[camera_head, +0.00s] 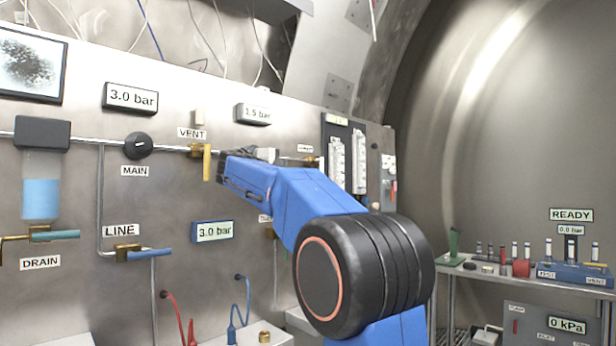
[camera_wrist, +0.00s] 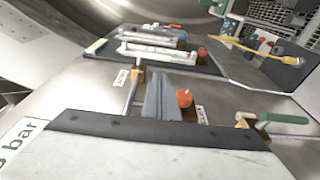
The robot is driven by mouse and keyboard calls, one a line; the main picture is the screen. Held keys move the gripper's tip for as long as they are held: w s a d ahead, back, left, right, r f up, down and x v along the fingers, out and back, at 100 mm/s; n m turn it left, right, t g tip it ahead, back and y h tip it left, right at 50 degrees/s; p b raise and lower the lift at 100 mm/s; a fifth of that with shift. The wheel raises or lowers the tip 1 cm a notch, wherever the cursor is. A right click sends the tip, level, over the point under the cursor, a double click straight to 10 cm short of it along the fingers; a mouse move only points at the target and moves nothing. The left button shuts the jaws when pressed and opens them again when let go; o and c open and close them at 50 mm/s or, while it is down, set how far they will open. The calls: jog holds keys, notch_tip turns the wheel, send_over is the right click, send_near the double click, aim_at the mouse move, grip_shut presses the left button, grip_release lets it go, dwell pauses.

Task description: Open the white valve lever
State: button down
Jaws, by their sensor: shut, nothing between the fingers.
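My gripper (camera_head: 266,154) reaches right along the wall, in front of the pipe, at the end of the blue arm. In the wrist view its grey fingers (camera_wrist: 162,98) are together with nothing between them. A brass valve (camera_head: 293,161) with a small label is just right of the fingertips; in the wrist view a brass valve (camera_wrist: 137,80) is beside the fingers. A small whitish piece (camera_head: 320,162) at its right may be the white lever, but I cannot tell. No white lever shows clearly; the fingers or arm may hide it.
An orange-red knob (camera_wrist: 184,98) is close beside the fingers. A dark panel with white tubes (camera_head: 337,165) is to the right. A yellow VENT lever (camera_head: 207,162) hangs down at the left. A blue LINE lever (camera_head: 150,252) and a green-handled valve (camera_wrist: 283,118) are also near.

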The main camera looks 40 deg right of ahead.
dwell(0.3)
jog(key=x, duration=1.4)
